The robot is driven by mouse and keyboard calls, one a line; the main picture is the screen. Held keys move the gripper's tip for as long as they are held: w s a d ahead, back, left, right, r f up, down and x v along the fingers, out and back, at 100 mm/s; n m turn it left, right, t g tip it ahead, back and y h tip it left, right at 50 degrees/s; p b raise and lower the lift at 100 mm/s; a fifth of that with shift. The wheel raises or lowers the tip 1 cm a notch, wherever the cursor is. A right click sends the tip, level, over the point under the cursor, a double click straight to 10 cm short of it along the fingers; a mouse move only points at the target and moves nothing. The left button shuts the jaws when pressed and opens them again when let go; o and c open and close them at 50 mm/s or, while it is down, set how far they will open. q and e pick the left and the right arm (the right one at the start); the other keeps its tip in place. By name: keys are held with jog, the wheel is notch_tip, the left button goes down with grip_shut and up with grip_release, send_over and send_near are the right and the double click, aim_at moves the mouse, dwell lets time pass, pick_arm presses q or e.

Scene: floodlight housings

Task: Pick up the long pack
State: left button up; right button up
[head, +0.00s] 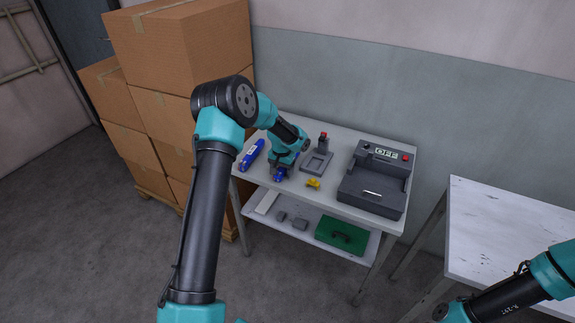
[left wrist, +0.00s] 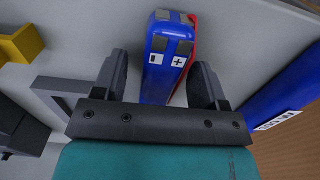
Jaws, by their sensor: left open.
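A blue pack (left wrist: 158,80) with plus and minus marks and grey contacts on its end, and a red strip along one side, lies between the fingers of my left gripper (left wrist: 160,75). The fingers are open, with a visible gap on each side of it. In the head view the left gripper (head: 280,172) is low over the table and mostly hides this blue pack (head: 279,176). A longer blue pack (head: 252,153) with a white label lies to its left; it also shows at the right edge of the left wrist view (left wrist: 285,92). My right gripper is out of view.
A grey stand with a red top (head: 319,158), a yellow piece (head: 313,184) and a dark grey device reading OFF (head: 374,185) are on the table (head: 340,135). A green case (head: 342,236) is on the lower shelf. Cardboard boxes (head: 180,50) stand close left.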

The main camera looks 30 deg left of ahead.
pick_arm(q)
jog(key=shift+c, duration=0.4)
jog(key=c, duration=1)
jog(key=shift+r, duration=0.1)
jog(key=shift+w+r, duration=0.1)
jog(key=shift+r, duration=0.35)
notch_tip(320, 180, up, 3)
jog(key=shift+f, duration=0.15)
jog(key=s+d, duration=0.2)
jog(key=s, duration=0.2)
jog(key=s+d+r, duration=0.1)
jog(key=s+d, duration=0.2)
jog(key=s, duration=0.2)
jog(key=s+d, duration=0.3)
jog(key=s, duration=0.1)
jog(key=shift+s+d+r, duration=0.15)
jog(key=shift+s, duration=0.25)
